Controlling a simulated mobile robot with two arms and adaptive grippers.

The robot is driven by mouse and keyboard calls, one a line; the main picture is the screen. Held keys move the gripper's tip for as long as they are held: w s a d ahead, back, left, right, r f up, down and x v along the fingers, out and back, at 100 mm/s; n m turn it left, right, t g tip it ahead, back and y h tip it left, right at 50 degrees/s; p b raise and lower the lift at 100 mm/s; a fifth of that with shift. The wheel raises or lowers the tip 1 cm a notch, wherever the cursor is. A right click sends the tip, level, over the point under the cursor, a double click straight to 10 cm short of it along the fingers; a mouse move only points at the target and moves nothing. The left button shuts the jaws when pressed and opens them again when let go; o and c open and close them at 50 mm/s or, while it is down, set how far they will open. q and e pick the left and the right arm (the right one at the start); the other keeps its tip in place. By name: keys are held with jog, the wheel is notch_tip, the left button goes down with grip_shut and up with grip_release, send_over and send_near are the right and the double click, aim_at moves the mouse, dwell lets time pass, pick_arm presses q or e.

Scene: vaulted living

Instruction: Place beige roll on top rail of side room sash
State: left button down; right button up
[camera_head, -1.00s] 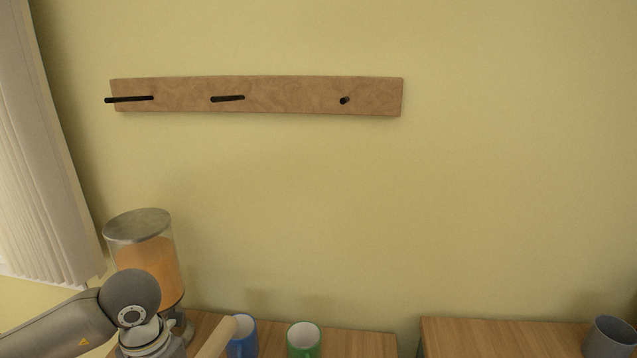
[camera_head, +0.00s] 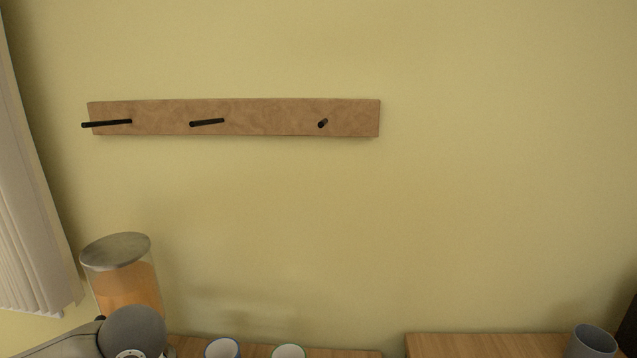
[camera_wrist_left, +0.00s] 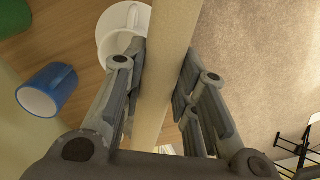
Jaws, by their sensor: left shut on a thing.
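My left gripper (camera_wrist_left: 162,88) is shut on the beige roll (camera_wrist_left: 168,52) in the left wrist view. The roll is a long pale bar running lengthwise between the two fingers, its far end out of the top of that view. In the head view only a grey joint of my left arm shows at the bottom left; the left gripper's fingers and the roll are out of that view. No sash rail can be made out for certain; a pale pleated blind (camera_head: 28,215) hangs at the left edge. My right gripper is not in view.
A wooden peg rail (camera_head: 265,117) with three dark pegs is on the wall. A dispenser with orange contents (camera_head: 128,290) stands by my left arm. Mugs stand along wooden tops, including a grey mug (camera_head: 592,342) and, in the wrist view, a blue mug (camera_wrist_left: 50,88) and white mug (camera_wrist_left: 118,30).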

pick_arm(q)
jog(key=m, duration=0.4)
jog(key=d+m, duration=0.1)
jog(key=m, duration=0.1)
jog(key=shift+s+r, duration=0.2)
jog(key=shift+s, duration=0.15)
jog(key=m, duration=0.3)
jog(key=d+m, duration=0.1)
jog(key=shift+s+r+m, duration=0.1)
jog(key=shift+s+m, duration=0.2)
jog(key=shift+m, duration=0.1)
jog(key=shift+w, duration=0.1)
